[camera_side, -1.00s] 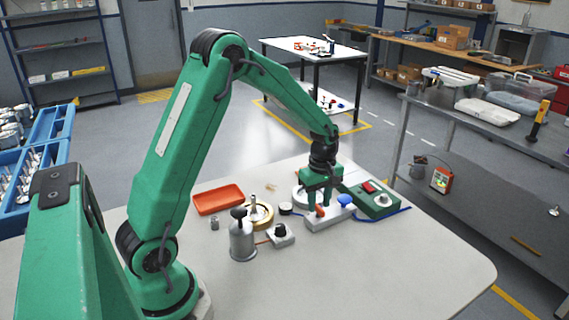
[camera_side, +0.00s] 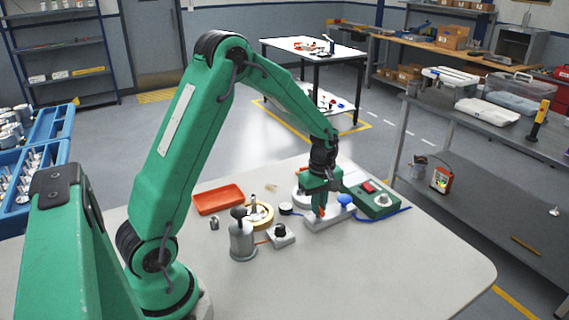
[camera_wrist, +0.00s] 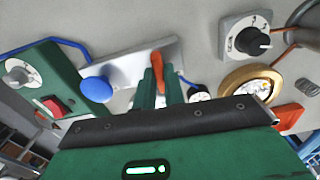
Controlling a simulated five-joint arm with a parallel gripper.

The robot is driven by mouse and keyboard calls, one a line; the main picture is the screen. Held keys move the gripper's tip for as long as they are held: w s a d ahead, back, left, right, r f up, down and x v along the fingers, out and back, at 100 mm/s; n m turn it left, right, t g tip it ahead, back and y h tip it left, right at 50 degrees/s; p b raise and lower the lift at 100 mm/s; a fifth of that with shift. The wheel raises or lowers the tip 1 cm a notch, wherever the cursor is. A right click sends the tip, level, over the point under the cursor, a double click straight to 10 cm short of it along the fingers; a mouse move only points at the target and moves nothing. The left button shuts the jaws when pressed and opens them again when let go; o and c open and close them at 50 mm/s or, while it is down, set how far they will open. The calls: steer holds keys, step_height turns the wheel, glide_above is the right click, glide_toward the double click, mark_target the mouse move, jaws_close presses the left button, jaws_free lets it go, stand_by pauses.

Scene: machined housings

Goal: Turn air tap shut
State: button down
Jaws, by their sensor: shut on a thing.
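The air tap is a pale grey block (camera_side: 314,223) on the table with an orange lever (camera_side: 321,213) and a round blue knob (camera_side: 344,200) to the lever's right. In the wrist view the block (camera_wrist: 122,66) lies ahead of my gripper, with the blue knob (camera_wrist: 97,88) on the left. My gripper (camera_wrist: 154,88) is shut on the orange lever (camera_wrist: 158,68), low over the block. The lever stands out between the green fingers, and its lower part is hidden by them. In the side view my gripper (camera_side: 317,205) hides part of the block.
A green box (camera_side: 375,200) with a red button stands right behind the tap, with a blue cable beside it. A small box with a black dial (camera_side: 281,236), a grey canister (camera_side: 243,241), a brass ring (camera_side: 259,213) and an orange tray (camera_side: 219,199) stand left. The front right table is clear.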

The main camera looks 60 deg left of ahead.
steer(key=shift+m, duration=0.3)
steer(key=m, duration=0.8)
steer(key=shift+r, duration=0.1)
steer(key=m, duration=0.4)
steer(key=shift+m, duration=0.3)
steer(key=m, duration=0.4)
steer(key=c, duration=1.5)
jaws_free()
